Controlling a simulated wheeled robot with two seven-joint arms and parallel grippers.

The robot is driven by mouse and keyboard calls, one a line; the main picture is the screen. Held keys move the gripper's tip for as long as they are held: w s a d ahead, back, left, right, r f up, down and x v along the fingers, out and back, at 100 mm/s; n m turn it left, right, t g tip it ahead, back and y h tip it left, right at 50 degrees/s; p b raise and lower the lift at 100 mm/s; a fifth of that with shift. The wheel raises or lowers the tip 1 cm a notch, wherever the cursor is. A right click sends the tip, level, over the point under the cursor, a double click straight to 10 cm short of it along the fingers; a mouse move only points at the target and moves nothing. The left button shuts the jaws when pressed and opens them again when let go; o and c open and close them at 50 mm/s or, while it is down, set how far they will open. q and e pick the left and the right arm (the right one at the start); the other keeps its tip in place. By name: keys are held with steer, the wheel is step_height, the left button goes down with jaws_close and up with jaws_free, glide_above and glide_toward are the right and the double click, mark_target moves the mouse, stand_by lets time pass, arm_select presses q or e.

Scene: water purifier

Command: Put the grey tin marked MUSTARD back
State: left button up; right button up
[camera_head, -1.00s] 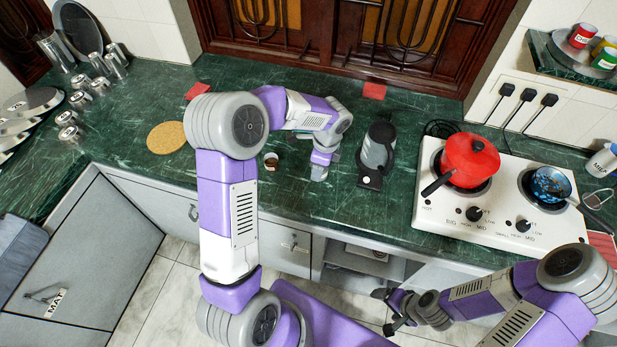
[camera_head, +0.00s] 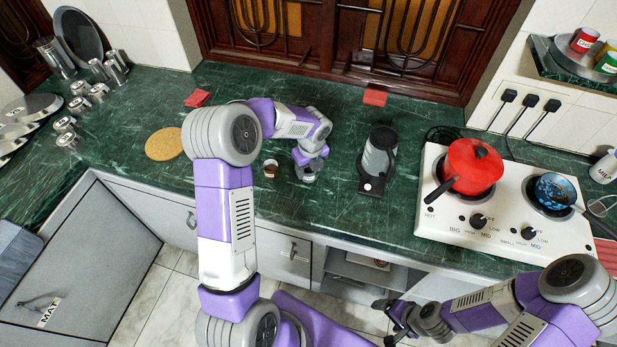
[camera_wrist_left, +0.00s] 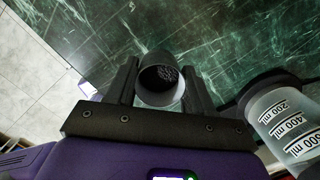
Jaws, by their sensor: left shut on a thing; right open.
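My left gripper (camera_head: 307,172) is low over the green counter, between a small brown-and-white cup (camera_head: 271,168) and the black-and-grey jug appliance (camera_head: 378,158). In the left wrist view its two fingers (camera_wrist_left: 160,72) are shut on a round grey tin (camera_wrist_left: 158,92). The tin's open mouth shows dark grains inside. No MUSTARD marking is readable on it, and in the head view the gripper largely hides it. I cannot tell whether its base touches the counter. My right gripper (camera_head: 397,318) is open and empty, in front of the counter at the lower right.
A corner shelf (camera_head: 568,66) at the upper right bears red, yellow and green tins. The stove (camera_head: 500,222) holds a red pot (camera_head: 470,166) and a blue pan (camera_head: 553,189). A cork mat (camera_head: 164,143) lies left. Steel cups (camera_head: 80,106) and plates stand far left.

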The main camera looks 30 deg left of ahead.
mark_target(308, 176)
arm_select(q)
steer(key=shift+f+b, duration=0.35)
steer(key=shift+f, duration=1.55)
steer(key=shift+f, duration=0.15)
steer(key=o, duration=1)
steer(key=r, duration=0.4)
steer(key=d+r+p, duration=0.1)
steer(key=r, duration=0.3)
steer(key=r+p, duration=0.1)
steer(key=r, duration=0.3)
steer(key=shift+s+d+r, duration=0.15)
steer(key=shift+s, duration=0.25)
